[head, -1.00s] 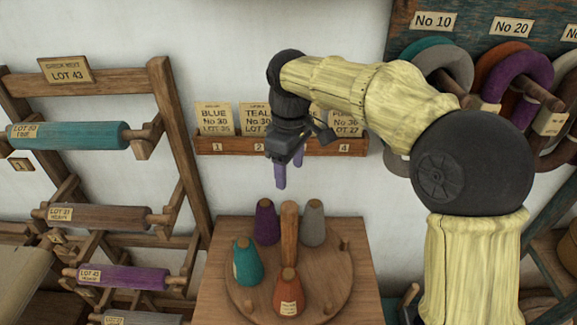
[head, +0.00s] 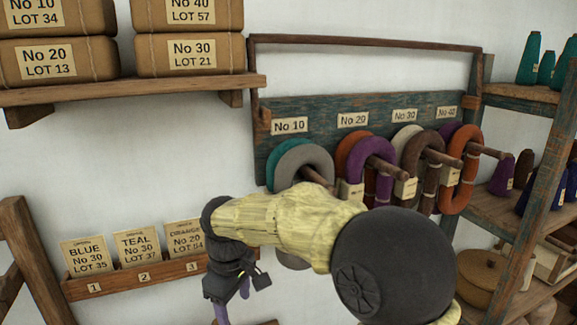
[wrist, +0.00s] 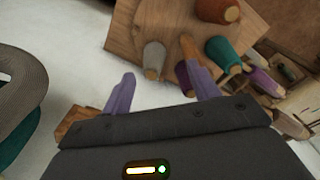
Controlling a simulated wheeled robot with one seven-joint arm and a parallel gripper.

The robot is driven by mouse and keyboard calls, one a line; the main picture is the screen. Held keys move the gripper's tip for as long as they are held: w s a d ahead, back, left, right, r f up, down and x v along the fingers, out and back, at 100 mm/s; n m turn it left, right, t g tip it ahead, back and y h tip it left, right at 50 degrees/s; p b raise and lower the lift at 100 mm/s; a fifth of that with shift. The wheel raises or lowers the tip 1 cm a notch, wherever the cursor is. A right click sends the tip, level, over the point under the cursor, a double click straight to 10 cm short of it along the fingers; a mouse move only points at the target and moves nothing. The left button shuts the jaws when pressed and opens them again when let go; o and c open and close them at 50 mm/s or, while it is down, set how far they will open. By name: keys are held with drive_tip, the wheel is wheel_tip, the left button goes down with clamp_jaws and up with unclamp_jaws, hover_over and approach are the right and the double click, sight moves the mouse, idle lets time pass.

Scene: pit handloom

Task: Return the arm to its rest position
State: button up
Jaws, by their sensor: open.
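My arm is raised and bent across the lower middle of the head view, with its pale yellow upper links and dark joints in front of the skein rack. The lower fingertip is cut off by the head view's bottom edge.
The card holder (head: 80,298) is left of my gripper. A rack board (head: 265,150) bears hanging skeins behind my arm. Shelves stand at right; wrapped bundles (head: 190,55) sit upper left. In the wrist view, grey (wrist: 154,60) and teal (wrist: 223,52) cones stand on a wooden stand (wrist: 120,38).

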drive_tip(key=s+d+f+m, duration=0.3)
drive_tip(key=d+m, duration=0.1)
drive_tip(key=d, duration=0.5)
drive_tip(key=s+d+f+m+t, duration=0.1)
drive_tip(key=s+d+f+m, duration=0.3)
drive_tip(key=d, duration=0.5)
drive_tip(key=s+d+f+m+t+b, duration=0.1)
drive_tip(key=s+d+f+m, duration=0.2)
drive_tip(key=d, duration=0.6)
drive_tip(key=shift+s+f+m, duration=0.3)
drive_tip(key=shift+f+m, duration=0.3)
drive_tip(key=shift+m, duration=0.5)
drive_tip(key=shift+d, duration=0.1)
drive_tip(key=shift+w, duration=0.1)
